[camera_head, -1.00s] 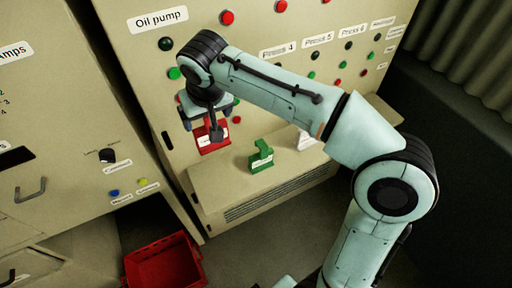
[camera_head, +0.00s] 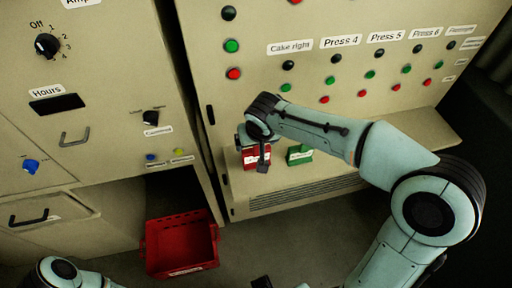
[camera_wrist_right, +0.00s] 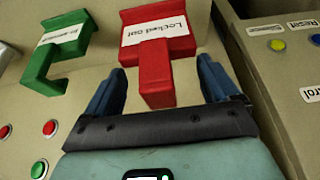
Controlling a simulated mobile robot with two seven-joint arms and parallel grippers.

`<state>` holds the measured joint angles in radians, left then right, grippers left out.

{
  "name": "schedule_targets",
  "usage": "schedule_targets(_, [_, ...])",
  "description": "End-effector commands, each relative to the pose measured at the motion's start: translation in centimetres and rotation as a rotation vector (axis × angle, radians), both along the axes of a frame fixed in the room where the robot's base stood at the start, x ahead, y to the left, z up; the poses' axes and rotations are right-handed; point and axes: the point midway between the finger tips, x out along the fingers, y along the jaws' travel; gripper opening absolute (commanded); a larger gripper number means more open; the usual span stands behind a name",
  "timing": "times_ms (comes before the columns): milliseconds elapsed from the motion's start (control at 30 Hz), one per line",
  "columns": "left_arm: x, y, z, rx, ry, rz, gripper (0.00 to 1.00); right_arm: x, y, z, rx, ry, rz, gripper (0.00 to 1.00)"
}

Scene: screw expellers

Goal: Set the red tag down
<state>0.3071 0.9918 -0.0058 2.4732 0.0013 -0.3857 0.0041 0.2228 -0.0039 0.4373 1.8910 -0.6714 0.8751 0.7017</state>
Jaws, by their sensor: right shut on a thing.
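The red tag (camera_head: 252,161), with a white "Locked out" label, is at the ledge of the press cabinet in the head view. My right gripper (camera_head: 262,163) is shut on it. In the right wrist view the red tag (camera_wrist_right: 157,60) stands between the two blue-grey fingers (camera_wrist_right: 160,88). Whether its base touches the ledge I cannot tell. A green tag (camera_head: 299,155) with a white label stands on the ledge just right of it, and also shows in the wrist view (camera_wrist_right: 62,45).
The cabinet ledge (camera_head: 330,166) runs to the right, partly behind my right arm. Above it are labelled rows of buttons (camera_head: 370,75). A red open crate (camera_head: 182,243) stands on the floor at lower left. A cabinet with a drawer (camera_head: 40,218) stands at left.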

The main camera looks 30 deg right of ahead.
Motion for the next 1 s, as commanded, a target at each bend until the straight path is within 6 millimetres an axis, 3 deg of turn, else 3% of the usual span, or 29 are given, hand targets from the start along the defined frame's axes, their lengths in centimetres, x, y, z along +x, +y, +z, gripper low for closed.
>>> schedule_targets(100, [-0.2,0.0,-0.4,0.000,0.002,0.000,0.43,-0.1,0.0,-2.2,-0.001,0.004,0.000,0.41])
schedule_targets(200, [-0.2,0.0,-0.5,0.000,0.002,0.000,0.43,-0.1,0.0,-3.1,0.000,0.002,0.002,0.41])
schedule_targets(600, [-0.4,0.0,-1.0,0.001,0.005,0.000,0.43,0.0,0.0,-3.5,-0.001,0.001,0.002,0.41])
schedule_targets(633, [-0.4,0.0,-0.9,0.000,0.005,0.001,0.43,0.0,0.0,-3.4,-0.001,0.001,0.002,0.98])
schedule_targets(1000, [-0.1,0.0,-0.3,0.001,0.002,0.000,0.43,-0.1,0.0,-2.5,0.000,-0.002,0.000,1.00])
